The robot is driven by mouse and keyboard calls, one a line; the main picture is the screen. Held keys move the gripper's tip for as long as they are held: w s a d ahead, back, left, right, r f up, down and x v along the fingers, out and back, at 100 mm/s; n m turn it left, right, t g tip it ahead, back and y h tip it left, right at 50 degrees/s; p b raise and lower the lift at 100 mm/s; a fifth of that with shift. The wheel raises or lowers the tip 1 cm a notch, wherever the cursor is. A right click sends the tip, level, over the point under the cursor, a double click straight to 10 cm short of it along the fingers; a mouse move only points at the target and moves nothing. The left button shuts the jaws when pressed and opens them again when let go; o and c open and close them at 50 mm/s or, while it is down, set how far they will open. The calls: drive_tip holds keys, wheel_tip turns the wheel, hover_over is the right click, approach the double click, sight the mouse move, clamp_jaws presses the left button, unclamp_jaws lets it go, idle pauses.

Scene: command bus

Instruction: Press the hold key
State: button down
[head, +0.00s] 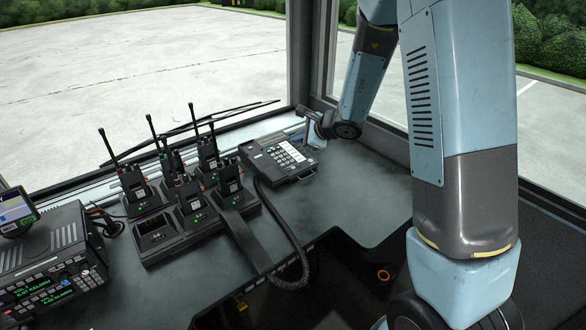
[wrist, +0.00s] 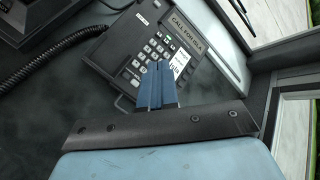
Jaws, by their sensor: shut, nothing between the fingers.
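A black desk phone (head: 262,161) stands on the dark console under the windscreen, with pale keys and a white label strip. In the wrist view the phone (wrist: 122,42) lies tilted ahead of my gripper, its number keys and printed label showing. My gripper (wrist: 158,66) is shut and empty, its blue fingers side by side. The fingertips overlap the near part of the phone's key area; I cannot tell whether they touch it. In the head view my gripper (head: 313,130) is at the phone's far right side. The hold key cannot be picked out; its lettering is too small.
A charger rack (head: 158,252) with several handheld radios stands left of the phone. A radio unit (head: 50,262) with green displays is at far left. A coiled cord (head: 290,228) hangs over the console edge. The console (head: 355,195) is clear right of the phone.

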drive_tip(key=shift+w+a+f, duration=0.1)
drive_tip(key=shift+w+f, duration=0.05)
drive_tip(key=shift+f, duration=1.3)
drive_tip(key=shift+w+a+f, duration=0.15)
drive_tip(key=shift+w+f, duration=0.05)
drive_tip(key=shift+f, duration=1.25)
drive_tip(key=shift+w+a+f, duration=0.1)
drive_tip(key=shift+w+f, duration=0.05)
drive_tip(key=shift+f, duration=1.3)
drive_tip(key=shift+f, duration=0.65)
drive_tip(key=shift+r, duration=0.75)
drive_tip(key=shift+r, duration=0.1)
drive_tip(key=shift+s+d+r, duration=0.1)
drive_tip(key=shift+s+r, duration=0.05)
drive_tip(key=shift+r, duration=1.05)
drive_tip(key=shift+s+d+r, duration=0.1)
drive_tip(key=shift+s+r, duration=0.05)
drive_tip(key=shift+r, duration=1.05)
